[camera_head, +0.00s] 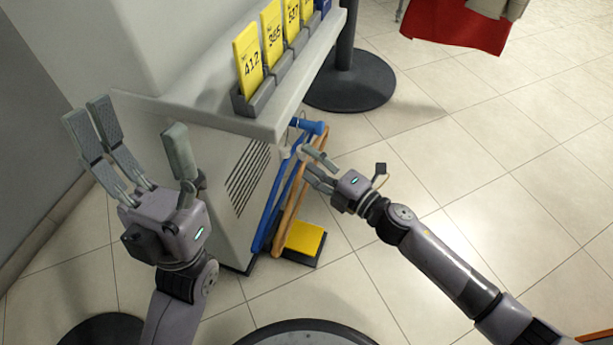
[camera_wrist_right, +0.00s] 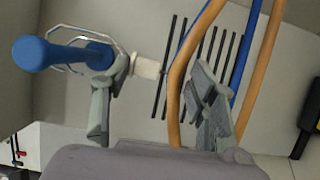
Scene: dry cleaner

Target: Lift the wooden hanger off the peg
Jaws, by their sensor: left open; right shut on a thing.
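The wooden hanger (camera_head: 293,203) hangs at the end of the grey counter, its tan bars running down beside a blue hanger (camera_head: 269,212). The blue peg (camera_head: 313,127) sticks out under the counter top. In the right wrist view, wire hooks loop around the blue peg (camera_wrist_right: 37,53), and the wooden hanger (camera_wrist_right: 176,75) runs between the fingers. My right gripper (camera_head: 311,165) is shut on the wooden hanger near its top, just below the peg; the exact contact is partly hidden. My left gripper (camera_head: 138,138) is open and empty, left of the counter.
Yellow numbered cards (camera_head: 248,62) stand in grey holders on the counter top (camera_head: 205,108). A yellow-topped block (camera_head: 304,240) sits on the floor below the hangers. A dark round post base (camera_head: 350,88) stands behind.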

